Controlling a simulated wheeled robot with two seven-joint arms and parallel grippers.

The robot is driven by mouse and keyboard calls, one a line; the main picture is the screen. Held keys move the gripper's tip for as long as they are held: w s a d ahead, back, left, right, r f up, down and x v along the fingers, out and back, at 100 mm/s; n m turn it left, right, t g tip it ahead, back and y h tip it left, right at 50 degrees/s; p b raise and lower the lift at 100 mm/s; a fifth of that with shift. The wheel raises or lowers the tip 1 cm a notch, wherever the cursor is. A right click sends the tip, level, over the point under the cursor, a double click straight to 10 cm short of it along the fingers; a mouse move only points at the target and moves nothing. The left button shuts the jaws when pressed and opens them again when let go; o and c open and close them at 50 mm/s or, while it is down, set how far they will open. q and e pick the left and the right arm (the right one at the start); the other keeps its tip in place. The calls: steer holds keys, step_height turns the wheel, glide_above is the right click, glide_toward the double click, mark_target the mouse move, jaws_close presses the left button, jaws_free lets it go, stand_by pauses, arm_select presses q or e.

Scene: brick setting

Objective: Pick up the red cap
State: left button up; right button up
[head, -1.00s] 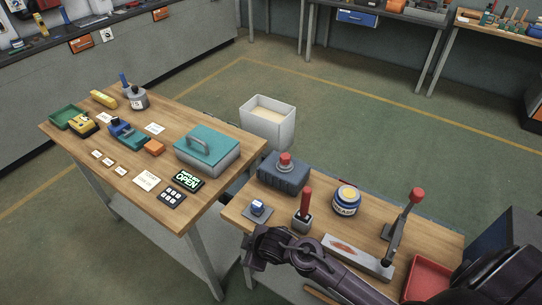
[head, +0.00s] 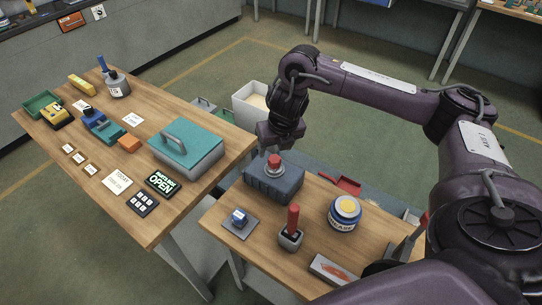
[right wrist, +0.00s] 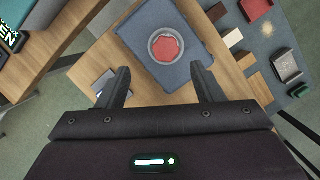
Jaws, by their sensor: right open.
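The red cap (head: 274,161) sits on top of a dark blue-grey box (head: 272,184) at the back left of the near wooden table. My right gripper (head: 277,143) hangs just above and behind the cap in the head view. In the right wrist view the red cap (right wrist: 166,47) shows from above within a grey ring, a little beyond the fingertips and between their lines. The right gripper (right wrist: 160,78) is open and empty, its two fingers spread wide. My left gripper is not in view.
A red-handled joystick (head: 292,222), a small blue-topped item (head: 239,217) and a grease tub (head: 344,213) stand near the box. The left table (head: 150,222) holds a teal-lidded case (head: 188,143). A white bin (head: 250,101) stands behind.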

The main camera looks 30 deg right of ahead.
mark_target(275, 159)
steer(key=x, duration=0.1)
steer(key=b+x, duration=0.2)
steer(key=shift+d+f, duration=0.3)
steer(key=x, duration=0.3)
steer(key=shift+d, duration=0.1)
steer(key=shift+f, duration=0.25)
steer(key=shift+c, duration=0.7)
steer(key=shift+w, duration=0.1)
steer(key=c, duration=0.9)
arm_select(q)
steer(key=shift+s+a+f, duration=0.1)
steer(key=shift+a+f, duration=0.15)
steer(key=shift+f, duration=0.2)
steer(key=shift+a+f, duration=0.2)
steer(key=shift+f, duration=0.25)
arm_select(e)
steer(key=shift+c, duration=0.7)
steer(key=shift+r, duration=0.1)
